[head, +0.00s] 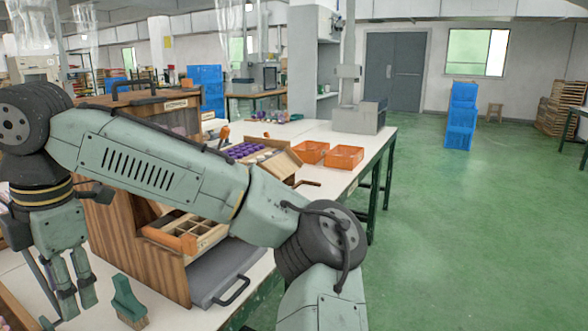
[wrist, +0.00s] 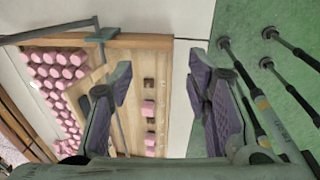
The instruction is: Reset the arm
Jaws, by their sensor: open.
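My gripper (head: 78,296) hangs at the lower left of the head view, fingers pointing down, left of a wooden cabinet (head: 150,230). Its fingers are apart with nothing between them. In the wrist view my gripper (wrist: 158,85) also shows open and empty, its two dark pads spread. Beyond it lies a wooden tray (wrist: 137,43) with many pink pieces (wrist: 62,72) at its left and a few in a row near its middle. My arm reaches across the head view from lower centre to upper left.
A green-handled brush (head: 128,300) stands on the white table, right of my gripper. An open drawer (head: 185,238) sticks out of the cabinet above a grey case (head: 226,275). Orange bins (head: 343,157) sit farther back.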

